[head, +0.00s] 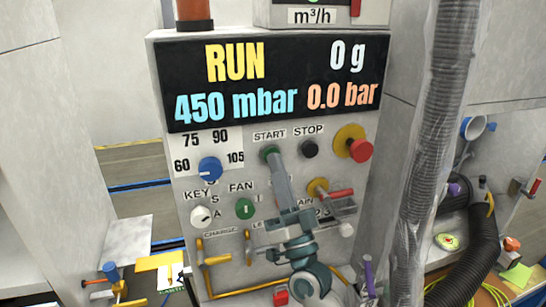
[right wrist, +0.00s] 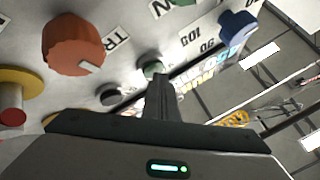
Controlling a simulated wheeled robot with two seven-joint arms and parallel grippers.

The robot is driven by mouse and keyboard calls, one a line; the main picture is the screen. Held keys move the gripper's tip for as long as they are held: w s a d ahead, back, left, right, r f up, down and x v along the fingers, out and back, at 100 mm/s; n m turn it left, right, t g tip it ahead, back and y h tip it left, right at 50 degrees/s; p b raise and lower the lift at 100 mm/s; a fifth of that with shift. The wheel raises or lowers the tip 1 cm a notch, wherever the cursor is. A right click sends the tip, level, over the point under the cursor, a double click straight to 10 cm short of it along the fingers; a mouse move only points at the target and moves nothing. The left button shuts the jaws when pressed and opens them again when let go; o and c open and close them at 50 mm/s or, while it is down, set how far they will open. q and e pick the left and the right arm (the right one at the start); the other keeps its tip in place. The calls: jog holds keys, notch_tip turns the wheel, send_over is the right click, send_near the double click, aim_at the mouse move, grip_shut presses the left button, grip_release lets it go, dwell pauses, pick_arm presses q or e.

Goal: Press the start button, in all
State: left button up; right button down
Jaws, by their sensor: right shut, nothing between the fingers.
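The green start button (head: 268,151) sits under the START label on the grey panel, below the display. My right gripper (head: 274,160) is shut and empty, its fingertips at the button's lower edge in the head view. In the right wrist view the button (right wrist: 153,69) shows just past the tips of the shut fingers (right wrist: 160,84). The fingers overlap it, so I cannot tell whether they touch or press it. The display (head: 265,80) reads RUN, 450 mbar, 0.0 bar and 0 g. My left gripper is not in view.
The black stop button (head: 309,149) is close on the right, with the red emergency button (head: 359,150) beyond it. A blue dial (head: 210,169), key switch (head: 201,216) and green fan switch (head: 244,208) are at left. A grey hose (head: 436,130) hangs right of the panel.

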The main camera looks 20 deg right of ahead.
jog(key=shift+s, duration=0.15)
jog(key=shift+s+p, duration=0.3)
jog(key=shift+s, duration=0.4)
jog(key=shift+s+d+p, duration=0.1)
jog(key=shift+s+p, duration=0.6)
jog(key=shift+s, duration=1.85)
jog(key=shift+f, duration=0.1)
